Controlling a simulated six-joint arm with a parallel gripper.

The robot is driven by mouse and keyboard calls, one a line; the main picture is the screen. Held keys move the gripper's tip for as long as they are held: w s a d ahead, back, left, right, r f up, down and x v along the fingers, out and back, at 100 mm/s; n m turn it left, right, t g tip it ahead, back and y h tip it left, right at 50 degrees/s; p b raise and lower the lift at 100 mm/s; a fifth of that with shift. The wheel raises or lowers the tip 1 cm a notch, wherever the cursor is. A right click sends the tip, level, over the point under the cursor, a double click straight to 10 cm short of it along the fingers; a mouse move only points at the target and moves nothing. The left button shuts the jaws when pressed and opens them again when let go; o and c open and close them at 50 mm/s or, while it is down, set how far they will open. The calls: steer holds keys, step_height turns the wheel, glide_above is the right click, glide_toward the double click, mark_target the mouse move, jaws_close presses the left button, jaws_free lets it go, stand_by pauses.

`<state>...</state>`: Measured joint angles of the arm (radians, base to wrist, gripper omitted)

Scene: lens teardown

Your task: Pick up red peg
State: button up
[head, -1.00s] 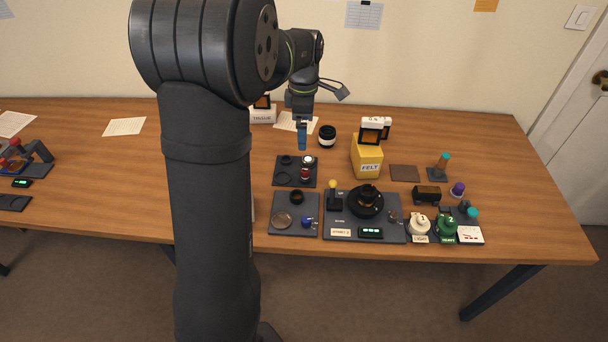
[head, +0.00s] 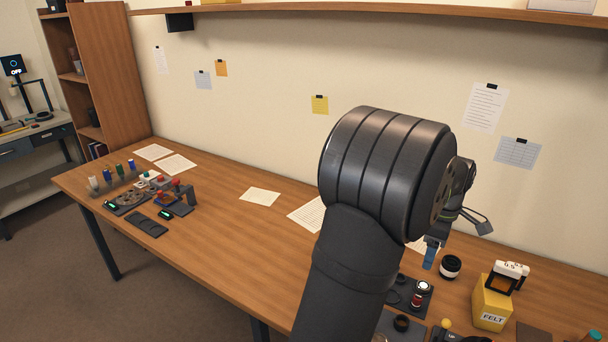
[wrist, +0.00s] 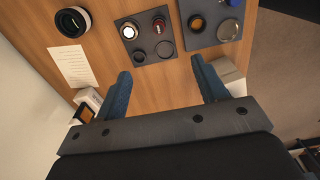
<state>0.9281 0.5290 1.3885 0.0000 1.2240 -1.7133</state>
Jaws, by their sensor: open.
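My gripper (head: 430,256) hangs above the table at the right of the head view, with its blue fingers partly overlapping in sight. In the wrist view my gripper (wrist: 163,88) is open, with bare wood between its fingers. At the far left of the table, a rack (head: 97,189) holds several upright pegs, including a white one, green ones and a blue one. I cannot pick out a red peg there for sure. A red-topped thing (head: 176,183) stands near the rack by a dark bracket, too small to identify. My gripper is far from both.
A small dark tray with a red-banded part (head: 417,299) lies near my gripper; this part also shows in the wrist view (wrist: 158,22). A black-and-white cylinder (head: 450,266) and a yellow felt box (head: 491,303) stand to the right. The table's middle holds only papers.

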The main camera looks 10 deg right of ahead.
steer(key=shift+c, duration=1.3)
steer(key=w+a+f+g+h, duration=0.2)
steer(key=w+a+f+g, duration=0.35)
steer(key=f, duration=0.25)
steer(key=g+h, duration=0.4)
steer(key=h, duration=0.3)
glide_toward(417, 302)
steer(key=shift+d+f+h, duration=0.3)
steer(key=shift+d+f, duration=0.4)
steer(key=shift+d, duration=0.15)
steer(key=shift+r+x, duration=0.15)
steer(key=shift+x, duration=1.2)
steer(key=shift+r+x, duration=0.1)
steer(key=shift+x, duration=1.3)
steer(key=shift+s, duration=0.1)
steer(key=shift+c, duration=0.2)
jaws_close()
